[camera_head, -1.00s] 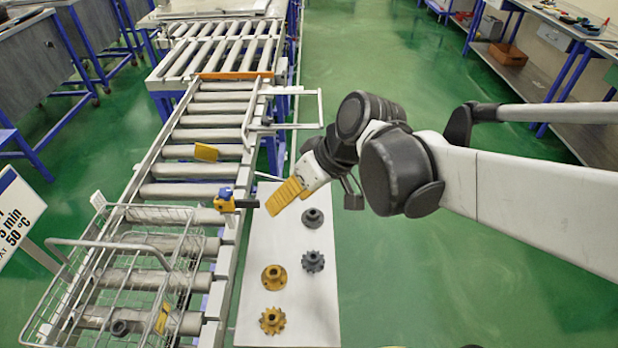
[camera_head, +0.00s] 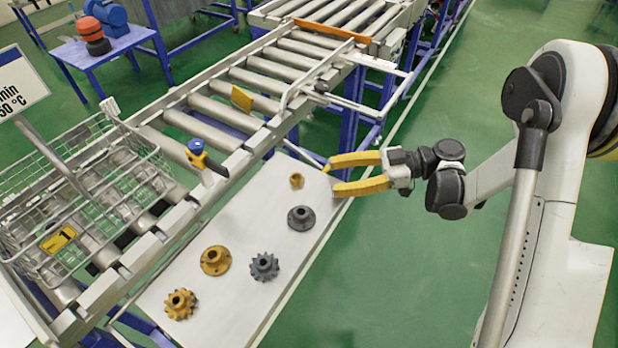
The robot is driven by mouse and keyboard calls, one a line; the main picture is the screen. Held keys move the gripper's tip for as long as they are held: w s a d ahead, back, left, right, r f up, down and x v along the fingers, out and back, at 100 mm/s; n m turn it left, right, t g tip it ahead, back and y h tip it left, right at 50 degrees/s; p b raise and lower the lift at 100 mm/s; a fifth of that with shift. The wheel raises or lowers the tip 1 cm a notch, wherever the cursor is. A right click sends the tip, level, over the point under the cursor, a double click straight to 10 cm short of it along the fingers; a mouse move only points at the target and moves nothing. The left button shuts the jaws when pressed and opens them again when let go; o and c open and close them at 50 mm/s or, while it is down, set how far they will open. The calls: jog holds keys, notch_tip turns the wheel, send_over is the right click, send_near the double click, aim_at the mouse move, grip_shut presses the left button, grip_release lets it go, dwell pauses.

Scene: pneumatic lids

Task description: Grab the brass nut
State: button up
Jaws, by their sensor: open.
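A small brass nut (camera_head: 297,180) lies near the far end of the white table (camera_head: 228,205). My gripper (camera_head: 332,177) has two yellow fingers spread apart, with nothing between them. Its fingertips point left toward the nut, with a gap between them and the nut. The gripper is by the right edge of the table. Its height above the tabletop is hard to tell.
A grey flange (camera_head: 301,218), a grey gear (camera_head: 264,267), a brass flange (camera_head: 215,260) and a brass gear (camera_head: 180,304) stand on the table. A roller conveyor (camera_head: 225,115) and a wire basket (camera_head: 85,190) are left. Green floor is clear right of the table.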

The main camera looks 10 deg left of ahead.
aim_at(297, 177)
jog(key=x, duration=0.4)
jog(key=shift+b, duration=0.4)
jog(key=x, duration=0.1)
jog(key=b+x, duration=0.1)
jog(key=x, duration=0.1)
jog(key=r+b+x, duration=0.1)
jog(key=x, duration=0.1)
jog(key=shift+w+a, duration=0.25)
jog(key=shift+w, duration=0.05)
grip_shut()
